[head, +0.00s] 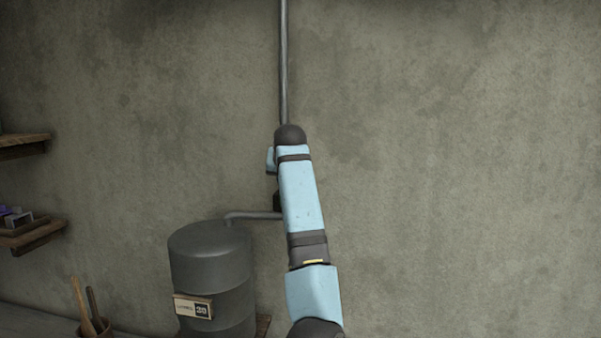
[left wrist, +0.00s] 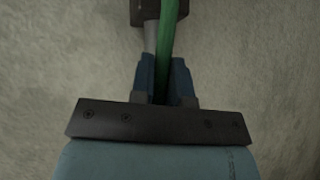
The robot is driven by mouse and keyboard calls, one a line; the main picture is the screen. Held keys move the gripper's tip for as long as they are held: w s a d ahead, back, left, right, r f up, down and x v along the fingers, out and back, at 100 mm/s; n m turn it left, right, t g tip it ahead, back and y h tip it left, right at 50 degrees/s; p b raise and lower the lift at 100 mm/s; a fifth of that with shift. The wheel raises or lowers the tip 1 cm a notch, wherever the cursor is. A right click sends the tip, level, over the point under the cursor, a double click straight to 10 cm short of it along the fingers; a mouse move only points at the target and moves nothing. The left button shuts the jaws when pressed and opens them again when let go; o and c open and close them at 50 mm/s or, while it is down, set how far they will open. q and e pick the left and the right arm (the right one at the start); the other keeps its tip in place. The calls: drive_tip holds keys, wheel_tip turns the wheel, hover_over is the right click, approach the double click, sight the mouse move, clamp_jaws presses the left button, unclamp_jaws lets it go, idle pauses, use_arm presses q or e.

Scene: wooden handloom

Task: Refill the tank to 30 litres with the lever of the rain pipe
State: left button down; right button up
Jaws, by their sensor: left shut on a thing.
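The grey tank (head: 211,262) stands against the wall in the head view, left of my arm. A small plate (head: 193,307) on its front carries a number that looks like 30. The grey rain pipe (head: 284,65) runs down the wall behind my arm, and its side spout (head: 252,214) bends over the tank top. The green lever (left wrist: 168,35) shows in the left wrist view. My left gripper (left wrist: 163,72) is shut on it, with one blue finger on each side. My arm hides the lever and the gripper's grip in the head view. My right gripper is not in view.
Two wooden shelves (head: 32,238) are on the wall at the left edge, the lower one holding small items. A pot with wooden tools (head: 90,318) stands left of the tank. The wall right of my arm is bare.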

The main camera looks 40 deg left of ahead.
use_arm(q)
drive_tip(key=shift+s+a+r+h, duration=0.2)
drive_tip(key=shift+a+h, duration=0.1)
drive_tip(key=shift+a, duration=0.05)
drive_tip(key=shift+s+a+n+t+h+p, duration=0.1)
drive_tip(key=shift+a+n+t+h+p, duration=0.1)
drive_tip(key=shift+n+t+h+p, duration=0.15)
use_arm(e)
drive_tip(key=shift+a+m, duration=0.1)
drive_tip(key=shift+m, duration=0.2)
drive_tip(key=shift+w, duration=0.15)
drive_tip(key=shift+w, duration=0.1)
use_arm(q)
drive_tip(key=c, duration=1.1)
unclamp_jaws()
drive_tip(key=shift+a+f, duration=0.1)
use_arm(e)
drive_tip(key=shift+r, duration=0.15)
